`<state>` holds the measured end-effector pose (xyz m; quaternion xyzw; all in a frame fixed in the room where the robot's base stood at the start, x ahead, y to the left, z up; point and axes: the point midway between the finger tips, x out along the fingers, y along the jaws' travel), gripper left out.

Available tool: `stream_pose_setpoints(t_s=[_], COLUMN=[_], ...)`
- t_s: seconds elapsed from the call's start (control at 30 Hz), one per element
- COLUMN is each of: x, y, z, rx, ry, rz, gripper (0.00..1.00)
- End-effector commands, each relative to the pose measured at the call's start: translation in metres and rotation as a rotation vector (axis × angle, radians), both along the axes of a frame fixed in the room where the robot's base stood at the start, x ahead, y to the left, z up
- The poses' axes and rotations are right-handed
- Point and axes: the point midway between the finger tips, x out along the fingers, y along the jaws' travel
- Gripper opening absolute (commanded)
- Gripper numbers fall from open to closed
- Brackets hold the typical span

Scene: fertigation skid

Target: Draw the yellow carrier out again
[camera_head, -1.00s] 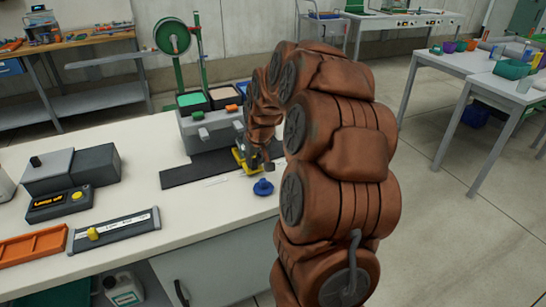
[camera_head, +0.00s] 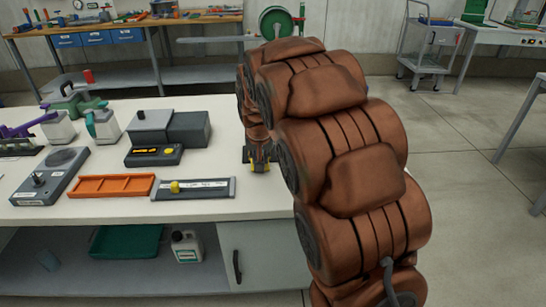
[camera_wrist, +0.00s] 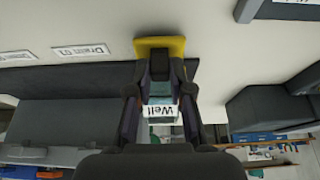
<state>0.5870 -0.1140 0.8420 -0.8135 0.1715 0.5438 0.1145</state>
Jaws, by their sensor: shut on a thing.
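My gripper (camera_wrist: 162,78) is shut on the yellow carrier (camera_wrist: 160,46) in the wrist view. The carrier's broad yellow end sticks out past the fingertips, over the pale bench top. A small piece with a white label reading "Well" (camera_wrist: 160,111) sits between the fingers. In the head view my gripper (camera_head: 259,163) is low over the bench near its front edge, just right of the slide-like tray with a yellow knob. Only small yellow bits of the carrier show there. My arm hides the area right of the gripper; the grey machine seen earlier does not show.
Left of the gripper lie the dark tray with a yellow knob (camera_head: 206,188), an orange tray (camera_head: 112,186) and a grey-black box with a display (camera_head: 178,135). Green-handled containers (camera_head: 103,125) stand farther left. Bare bench shows at the front edge.

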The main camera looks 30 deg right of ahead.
Motion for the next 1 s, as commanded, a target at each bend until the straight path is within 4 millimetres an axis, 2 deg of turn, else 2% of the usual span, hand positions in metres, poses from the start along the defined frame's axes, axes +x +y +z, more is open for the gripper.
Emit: stream_pose_setpoints(t_s=[0.2, 0.53, 0.57, 0.8, 1.0], x=[0.0045, 0.0058, 0.0058, 0.0053, 0.0047], y=[0.0090, 0.0123, 0.0126, 0.0105, 0.0091], z=[0.0004, 0.0009, 0.0010, 0.0009, 0.0007], rx=[0.000, 0.003, 0.003, 0.002, 0.001], ry=[-0.002, -0.004, -0.005, -0.003, -0.002], rz=[-0.001, 0.002, 0.002, 0.000, -0.001], gripper=[0.00, 0.00, 0.21, 0.46, 0.46])
